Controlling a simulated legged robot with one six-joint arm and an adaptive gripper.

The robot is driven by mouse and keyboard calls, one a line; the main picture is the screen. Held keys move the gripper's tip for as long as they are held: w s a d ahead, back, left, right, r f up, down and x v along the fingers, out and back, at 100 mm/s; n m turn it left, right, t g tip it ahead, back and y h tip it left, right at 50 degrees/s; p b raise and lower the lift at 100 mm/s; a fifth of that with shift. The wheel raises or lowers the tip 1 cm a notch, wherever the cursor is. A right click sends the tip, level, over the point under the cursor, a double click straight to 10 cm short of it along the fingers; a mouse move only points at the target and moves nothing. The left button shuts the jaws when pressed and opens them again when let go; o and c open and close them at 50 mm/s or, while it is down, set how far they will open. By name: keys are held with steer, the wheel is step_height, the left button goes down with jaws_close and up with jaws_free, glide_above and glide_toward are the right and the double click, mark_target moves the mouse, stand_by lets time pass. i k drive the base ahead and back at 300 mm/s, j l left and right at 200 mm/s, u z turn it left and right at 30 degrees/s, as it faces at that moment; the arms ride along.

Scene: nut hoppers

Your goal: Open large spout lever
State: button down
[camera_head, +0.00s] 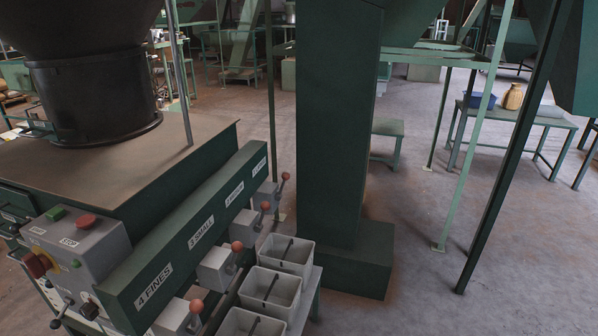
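A green sorting machine stands at left, with a row of grey spout boxes along its sloping front rail (190,240). The rail's labels read 4 FINES nearest, then 3 SMALL. The two farther labels are small; the farthest, label 1 (259,167), appears to read LARGE. Below it is the farthest spout box (267,194). Its lever (284,178) has a red ball knob and points upward, tilted slightly right. The nearer spouts have similar red-knobbed levers (265,207). Whether the large spout is open cannot be told. My gripper is not in view.
Grey bins (285,257) stand below the spouts. A control box (75,255) with green and red buttons is at lower left. A thick green column (335,130) stands close right of the large spout. Open floor (520,260) lies at right, beyond thin green posts.

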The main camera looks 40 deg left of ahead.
mark_target(285, 177)
steer(key=i+u, duration=0.5)
steer(key=i, duration=0.15)
steer(key=i+l+u, duration=0.15)
steer(key=i+u, duration=0.3)
steer(key=i, duration=0.2)
steer(key=i+j+u, duration=0.25)
steer(key=i+u, duration=0.2)
steer(key=i, duration=0.3)
steer(key=i+u, duration=0.45)
steer(key=i, duration=0.25)
